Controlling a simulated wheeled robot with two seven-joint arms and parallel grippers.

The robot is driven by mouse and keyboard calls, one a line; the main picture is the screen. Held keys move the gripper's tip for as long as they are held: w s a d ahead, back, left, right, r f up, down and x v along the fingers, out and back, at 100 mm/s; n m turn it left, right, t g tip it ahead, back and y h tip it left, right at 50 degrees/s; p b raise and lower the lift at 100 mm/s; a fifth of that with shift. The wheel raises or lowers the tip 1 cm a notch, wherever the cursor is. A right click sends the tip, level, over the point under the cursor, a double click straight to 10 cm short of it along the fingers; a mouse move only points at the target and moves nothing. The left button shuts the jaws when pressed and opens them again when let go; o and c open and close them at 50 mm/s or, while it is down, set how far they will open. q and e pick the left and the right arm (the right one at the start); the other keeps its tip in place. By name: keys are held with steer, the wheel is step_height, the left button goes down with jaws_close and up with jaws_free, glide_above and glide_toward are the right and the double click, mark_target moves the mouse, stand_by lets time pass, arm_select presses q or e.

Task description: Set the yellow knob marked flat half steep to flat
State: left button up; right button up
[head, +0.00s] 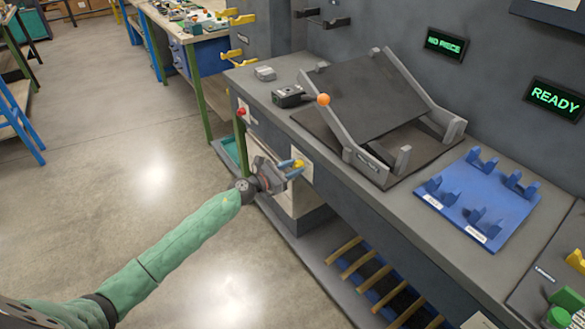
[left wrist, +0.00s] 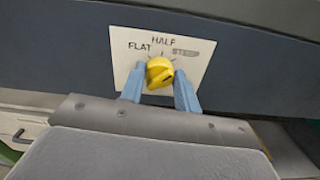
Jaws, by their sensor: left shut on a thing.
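The yellow knob (left wrist: 159,72) sits on a pale plate (left wrist: 190,48) on the front of the grey bench. The plate reads FLAT at upper left, HALF at top and STEEP at upper right, which is blurred. The knob also shows in the head view (head: 299,163). My left gripper (left wrist: 158,88) is shut on the knob, with one blue finger on each side of it. The knob has a ridge and a dark mark at its lower right; I cannot tell which word it points to. My right gripper is not in view.
Above the knob, the bench top (head: 280,120) bears a tilted dark plate (head: 365,95), an orange-balled lever (head: 323,99) and a blue board with cradles (head: 480,200). A red button (head: 240,112) is left of the knob. Displays read NO PIECE (head: 446,44) and READY (head: 556,98). The floor at left is open.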

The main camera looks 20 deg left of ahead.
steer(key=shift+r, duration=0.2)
arm_select(q)
steer(key=shift+r+n+p, duration=0.1)
steer(key=shift+n+p, duration=0.4)
steer(key=shift+n, duration=0.6)
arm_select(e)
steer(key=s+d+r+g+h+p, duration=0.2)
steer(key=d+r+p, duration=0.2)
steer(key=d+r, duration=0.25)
arm_select(q)
steer(key=shift+w+a+f+n+p, duration=0.15)
steer(key=shift+n+p, duration=0.4)
steer(key=shift+n, duration=3.4)
steer(key=shift+s+a+f+n+p, duration=0.1)
steer(key=shift+n+p, duration=0.45)
steer(key=shift+n, duration=3.4)
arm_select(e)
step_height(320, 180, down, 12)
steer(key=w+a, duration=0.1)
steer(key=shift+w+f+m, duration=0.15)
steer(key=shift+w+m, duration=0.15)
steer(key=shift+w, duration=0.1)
